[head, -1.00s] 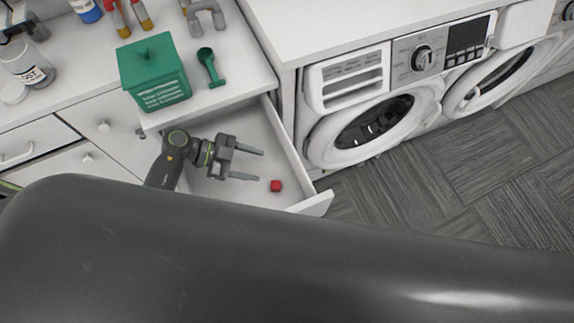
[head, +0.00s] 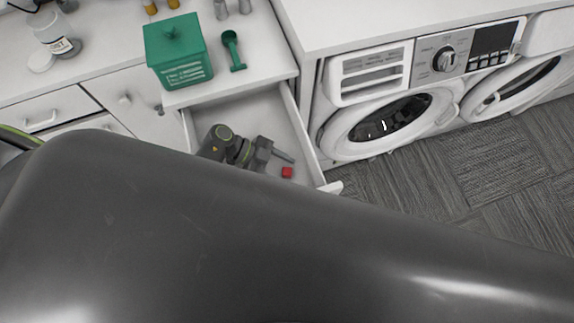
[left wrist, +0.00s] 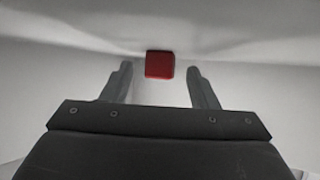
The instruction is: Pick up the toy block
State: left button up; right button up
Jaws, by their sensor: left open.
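The toy block (head: 287,172) is a small red cube lying on the floor of an open white drawer (head: 302,135). My left gripper (head: 287,166) is inside the drawer, beside the block, with part of it hidden behind my own dark body. In the left wrist view the red block (left wrist: 160,65) sits just beyond the fingertips, centred across the gap. The left gripper (left wrist: 160,72) is open, with nothing between its fingers. My right gripper is not in view.
A green box (head: 180,52) and a green scoop (head: 232,48) stand on the counter above the drawer, with a labelled jar (head: 58,38) farther left. A washing machine (head: 385,118) stands right of the drawer. Grey carpet floor (head: 470,165) is open at the right.

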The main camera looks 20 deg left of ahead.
pick_arm(q)
jog(key=c, duration=1.1)
